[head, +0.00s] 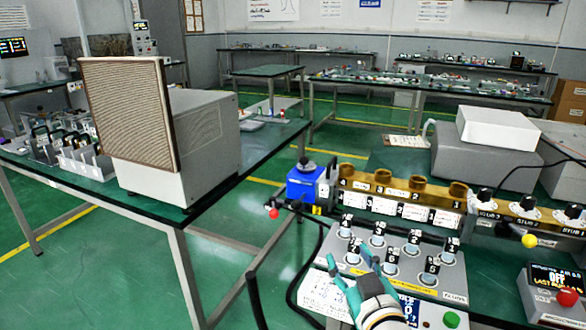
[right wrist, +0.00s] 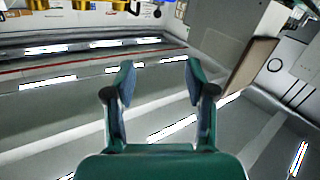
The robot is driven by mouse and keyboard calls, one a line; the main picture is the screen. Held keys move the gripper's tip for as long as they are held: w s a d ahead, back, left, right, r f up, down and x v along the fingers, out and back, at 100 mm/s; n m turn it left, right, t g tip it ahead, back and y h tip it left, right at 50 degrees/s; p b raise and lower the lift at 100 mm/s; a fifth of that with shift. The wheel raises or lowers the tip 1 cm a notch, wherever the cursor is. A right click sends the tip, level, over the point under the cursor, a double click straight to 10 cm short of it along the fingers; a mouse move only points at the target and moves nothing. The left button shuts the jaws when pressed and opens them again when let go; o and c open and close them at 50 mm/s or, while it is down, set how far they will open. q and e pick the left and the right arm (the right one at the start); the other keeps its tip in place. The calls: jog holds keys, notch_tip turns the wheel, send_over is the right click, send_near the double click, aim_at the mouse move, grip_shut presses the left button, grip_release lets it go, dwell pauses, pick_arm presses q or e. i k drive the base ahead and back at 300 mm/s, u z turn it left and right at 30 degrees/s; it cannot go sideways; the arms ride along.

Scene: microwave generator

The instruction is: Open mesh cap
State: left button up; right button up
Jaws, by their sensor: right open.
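A brown mesh panel (head: 125,135), which looks like the mesh cap, stands upright on the front of a grey box (head: 205,135). The box is on the left table in the head view. In the right wrist view the brown panel (right wrist: 250,75) shows at the right beside the grey box (right wrist: 228,28). My right gripper (head: 350,268) is open and empty, low in the middle of the head view. It is well to the right of the panel and apart from it. Its open fingers (right wrist: 159,72) show in the right wrist view with nothing between them. My left gripper is not in view.
A control panel with several labelled knobs (head: 388,247) lies behind and right of my right gripper in the head view. A brass waveguide row (head: 410,188) and a blue block (head: 305,180) are beyond it. The left table's edge (head: 240,180) lies between gripper and box.

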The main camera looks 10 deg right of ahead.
aim_at(306, 161)
jog(key=i, duration=0.85)
jog(key=z, duration=0.05)
